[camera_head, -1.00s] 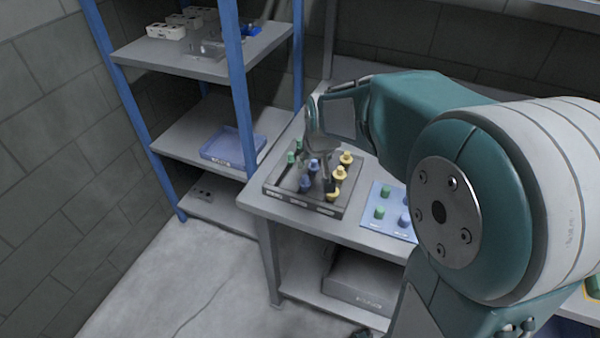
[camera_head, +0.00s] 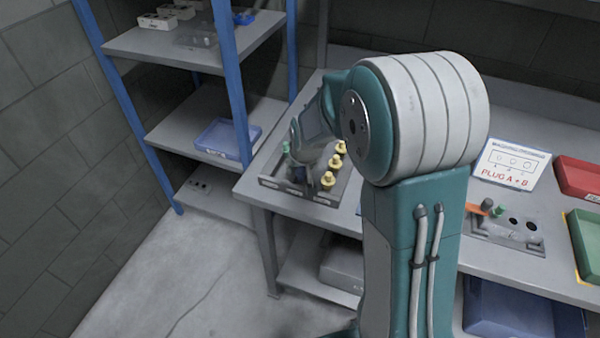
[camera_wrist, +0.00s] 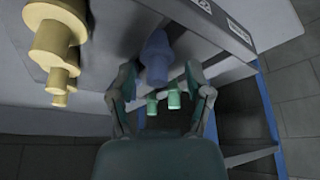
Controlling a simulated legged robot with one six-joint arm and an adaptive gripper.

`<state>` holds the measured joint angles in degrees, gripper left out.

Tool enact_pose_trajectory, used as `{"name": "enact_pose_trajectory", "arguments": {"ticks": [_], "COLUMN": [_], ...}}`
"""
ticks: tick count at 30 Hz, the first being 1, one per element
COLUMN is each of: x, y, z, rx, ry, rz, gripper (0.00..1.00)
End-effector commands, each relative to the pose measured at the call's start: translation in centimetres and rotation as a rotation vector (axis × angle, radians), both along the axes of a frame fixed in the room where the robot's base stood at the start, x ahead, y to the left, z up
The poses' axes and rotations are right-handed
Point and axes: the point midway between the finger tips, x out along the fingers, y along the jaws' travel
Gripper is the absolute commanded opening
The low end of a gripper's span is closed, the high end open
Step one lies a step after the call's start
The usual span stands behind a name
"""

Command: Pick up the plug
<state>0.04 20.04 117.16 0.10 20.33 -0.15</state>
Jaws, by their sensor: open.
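Several plugs stand in a dark tray (camera_head: 268,183) on the bench: yellow plugs (camera_head: 328,179) in a row on the right, a green plug (camera_head: 286,148) on the left, and a blue plug (camera_head: 299,173) between, mostly hidden by my gripper. My gripper (camera_head: 302,158) is low over the tray. In the wrist view my gripper (camera_wrist: 161,70) is open, with the blue plug (camera_wrist: 157,58) showing between its fingers; I cannot tell whether they touch it. Green plugs (camera_wrist: 174,98) show farther below, and yellow plugs (camera_wrist: 56,40) are at the left, outside the fingers.
A blue-framed shelf (camera_head: 233,90) stands left of the bench, with a blue tray (camera_head: 222,137) on it. On the bench at right are a grey socket plate (camera_head: 510,232), a "PLUG A + B" sign (camera_head: 511,163), a red bin (camera_head: 580,178) and a green bin (camera_head: 588,245).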

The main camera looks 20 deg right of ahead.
Motion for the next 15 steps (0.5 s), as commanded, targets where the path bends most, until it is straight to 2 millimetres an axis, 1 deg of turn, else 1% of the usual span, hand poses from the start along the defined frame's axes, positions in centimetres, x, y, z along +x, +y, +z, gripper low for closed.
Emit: {"name": "enact_pose_trajectory", "arguments": {"ticks": [5,6,9,10,11,15], "x": [0.02,0.02,0.02,0.02,0.01,0.03], "y": [-0.01,0.01,0.02,0.02,0.02,0.02], "z": [0.02,0.02,0.02,0.02,0.02,-0.02], "rx": [0.000,0.000,0.000,0.000,0.000,0.000], "ry": [-0.001,-0.001,-0.001,-0.001,-0.001,0.000], "rz": [-0.001,-0.001,0.000,0.000,0.000,0.000], "gripper": [0.65,0.56,0.16,0.06,0.00,0.00]}}
